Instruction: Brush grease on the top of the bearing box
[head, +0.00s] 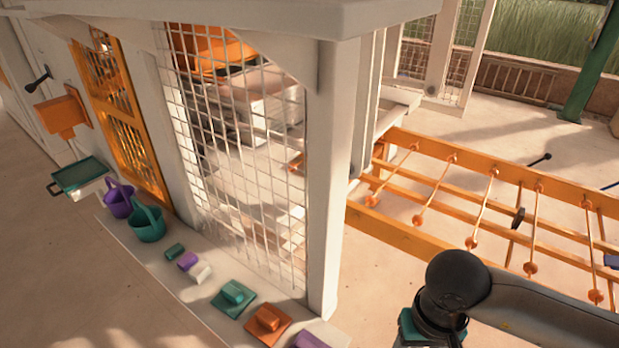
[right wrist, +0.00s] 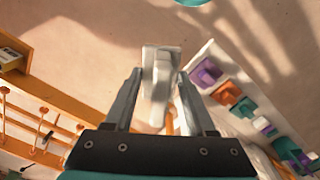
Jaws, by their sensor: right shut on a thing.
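My right gripper (right wrist: 160,78) has its two grey fingers on either side of a pale, block-like tool (right wrist: 161,62). It holds this tool with a flat plate and a raised part, above the floor; whether it is the grease brush I cannot tell. In the head view my right arm comes in at the lower right, and its fingers are out of frame. My left gripper is not in view. No thing is clearly the bearing box; an orange box (head: 62,115) is fixed to the wall at left.
A ledge (head: 190,287) below the mesh guard (head: 245,160) carries a purple bucket (head: 119,203), a teal bucket (head: 147,228) and several small coloured blocks. A teal tray (head: 78,176) sticks out at left. The left floor is clear.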

